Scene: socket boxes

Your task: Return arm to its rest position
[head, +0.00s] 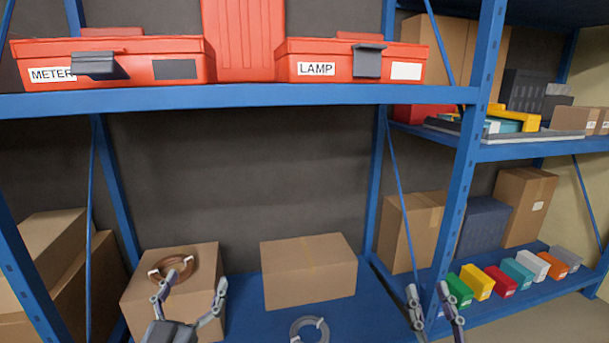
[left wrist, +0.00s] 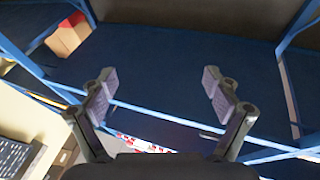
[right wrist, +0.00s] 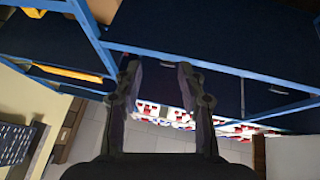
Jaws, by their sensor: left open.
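My left gripper (head: 189,290) is at the lower left of the head view, in front of the cardboard boxes. Its two fingers are spread wide, and the left wrist view (left wrist: 160,88) shows nothing between them. My right gripper (head: 428,291) is at the lower right of the head view, in front of a blue upright. Its fingers are closer together, with an empty gap between them in the right wrist view (right wrist: 158,78). Both arms are mostly below the head view's edge.
Red cases marked METER (head: 140,50) and LAMP (head: 330,52) stand on the upper blue shelf (head: 250,96). Below are cardboard boxes (head: 308,272), a brown coil (head: 181,268) and a grey coil (head: 296,325). Several coloured bins (head: 504,282) line the right shelf.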

